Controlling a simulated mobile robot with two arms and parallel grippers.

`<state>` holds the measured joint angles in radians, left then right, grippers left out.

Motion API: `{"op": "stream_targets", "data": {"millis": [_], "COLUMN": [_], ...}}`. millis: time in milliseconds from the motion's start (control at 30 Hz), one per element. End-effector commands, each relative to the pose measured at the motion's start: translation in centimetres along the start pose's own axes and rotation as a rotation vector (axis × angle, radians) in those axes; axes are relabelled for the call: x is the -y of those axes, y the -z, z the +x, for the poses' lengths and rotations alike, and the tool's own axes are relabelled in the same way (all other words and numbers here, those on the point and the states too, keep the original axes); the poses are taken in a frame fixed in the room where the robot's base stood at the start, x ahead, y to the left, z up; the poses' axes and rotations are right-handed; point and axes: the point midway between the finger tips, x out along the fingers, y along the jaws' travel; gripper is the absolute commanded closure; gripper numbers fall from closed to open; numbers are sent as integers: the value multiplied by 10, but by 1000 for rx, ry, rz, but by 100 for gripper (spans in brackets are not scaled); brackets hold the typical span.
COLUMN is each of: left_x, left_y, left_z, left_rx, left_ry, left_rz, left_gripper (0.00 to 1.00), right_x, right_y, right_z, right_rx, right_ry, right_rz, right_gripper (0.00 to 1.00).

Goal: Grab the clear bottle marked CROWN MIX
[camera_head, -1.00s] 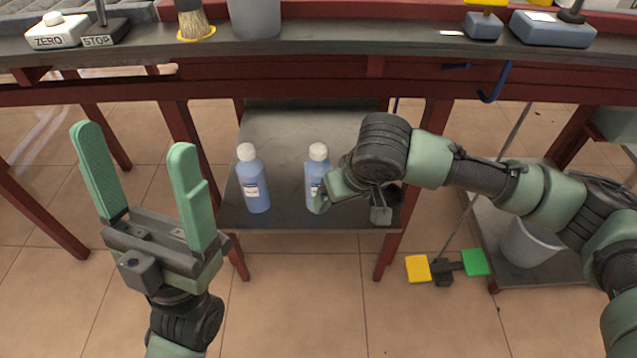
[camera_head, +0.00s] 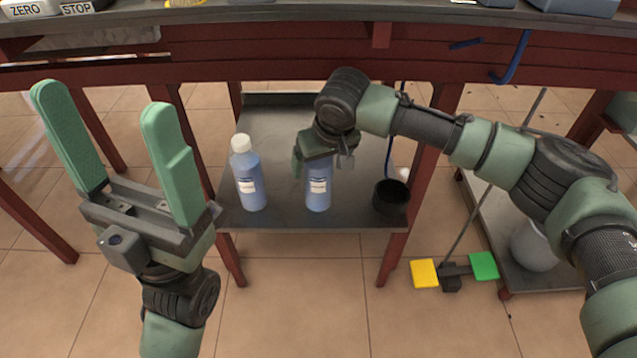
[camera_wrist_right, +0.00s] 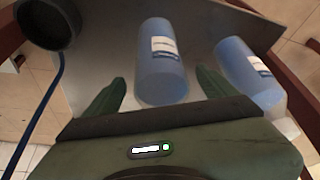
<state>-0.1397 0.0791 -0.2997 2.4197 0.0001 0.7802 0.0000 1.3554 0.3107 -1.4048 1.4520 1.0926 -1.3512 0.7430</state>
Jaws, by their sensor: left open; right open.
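Two blue bottles stand upright on the lower shelf: a left bottle (camera_head: 250,178) with a white cap and a right bottle (camera_head: 318,190). Their labels are too small to read, and no bottle marked CROWN MIX can be made out. My right gripper (camera_head: 312,162) is open over the top of the right bottle and hides its cap. In the right wrist view this bottle (camera_wrist_right: 162,70) stands between the spread fingers, with a gap on either side; the left bottle (camera_wrist_right: 252,72) is outside them. My left gripper (camera_head: 115,135) is open and empty, left of the shelf.
A black cup (camera_head: 391,197) stands at the shelf's (camera_head: 270,218) right side, with a small white round thing (camera_head: 403,174) behind it. Red table legs flank the shelf. The worktop edge (camera_head: 300,15) runs above. A blue hook (camera_head: 513,60) hangs at right.

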Motion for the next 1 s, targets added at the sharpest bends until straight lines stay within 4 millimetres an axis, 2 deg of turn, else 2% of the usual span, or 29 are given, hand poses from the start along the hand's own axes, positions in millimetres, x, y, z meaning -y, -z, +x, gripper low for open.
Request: {"op": "stream_targets", "data": {"millis": [100, 333, 633, 667, 1000], "left_x": [0, 0, -1, -1, -1], "left_y": [0, 0, 0, 0, 1], "left_z": [1, 3, 2, 2, 4], "left_rx": [-15, -14, -14, -15, -16], "left_ry": [-6, -6, -6, -6, -6], "left_rz": [2, 2, 1, 1, 1], "left_gripper": [18, 18, 18, 18, 18], "right_x": [1, 1, 0, 0, 1], "right_y": [0, 1, 0, 0, 3], "right_z": [9, 8, 8, 9, 5], "right_rx": [-2, -2, -1, -1, -6], "right_ry": [1, 1, 1, 1, 2], "right_rz": [-1, -1, 0, 0, 0], "right_gripper": [14, 14, 97, 100, 100]}}
